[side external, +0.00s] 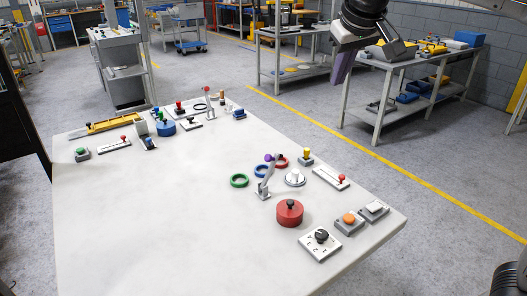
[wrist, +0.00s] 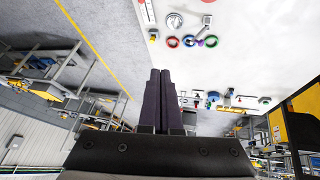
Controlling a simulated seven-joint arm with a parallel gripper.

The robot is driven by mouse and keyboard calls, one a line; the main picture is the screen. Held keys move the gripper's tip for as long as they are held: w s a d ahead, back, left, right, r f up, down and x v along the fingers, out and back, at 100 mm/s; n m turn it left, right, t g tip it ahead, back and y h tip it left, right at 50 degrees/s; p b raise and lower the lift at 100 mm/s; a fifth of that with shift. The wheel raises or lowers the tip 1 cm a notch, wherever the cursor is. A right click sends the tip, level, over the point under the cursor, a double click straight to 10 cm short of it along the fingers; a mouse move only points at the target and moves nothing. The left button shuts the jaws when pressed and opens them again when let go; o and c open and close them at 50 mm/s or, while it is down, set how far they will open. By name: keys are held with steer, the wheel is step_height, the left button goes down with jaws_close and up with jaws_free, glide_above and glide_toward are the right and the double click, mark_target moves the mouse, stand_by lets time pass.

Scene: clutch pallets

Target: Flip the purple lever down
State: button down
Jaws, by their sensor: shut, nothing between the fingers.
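The purple lever has a purple knob (side external: 267,157) on a grey arm (side external: 269,174) that rises, tilted, from a small base (side external: 263,192) on the white table. The knob points up in the side view. In the wrist view the purple knob (wrist: 201,43) shows at the upper right, beside the coloured rings. My gripper (side external: 336,82) is high above the table's far right side, well apart from the lever. In the wrist view its two dark fingers (wrist: 160,71) are together, with nothing between them.
Green (side external: 239,181), blue (side external: 262,171) and red (side external: 282,162) rings lie near the lever. A white round button (side external: 295,178), a red drum with a black knob (side external: 290,212) and a yellow-topped control (side external: 305,158) are close by. The table's left front area (side external: 150,220) is clear.

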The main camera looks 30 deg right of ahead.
steer(key=w+a+f+n+g, duration=0.1)
steer(key=w+a+f+n, duration=0.1)
steer(key=w+a+f, duration=1)
steer(key=shift+w+a+f+h, duration=0.3)
steer(key=shift+a+f, duration=0.35)
steer(key=shift+a, duration=0.3)
glide_toward(266, 157)
step_height(266, 157, down, 3)
steer(key=w+a, duration=0.2)
steer(key=shift+w+d+f, duration=0.1)
steer(key=shift+d+f, duration=0.5)
steer(key=shift+d, duration=0.25)
steer(key=shift+w+d+f, duration=0.1)
steer(key=shift+d+f, duration=0.5)
steer(key=shift+d, duration=0.25)
steer(key=shift+d, duration=0.1)
steer(key=shift+d, duration=0.3)
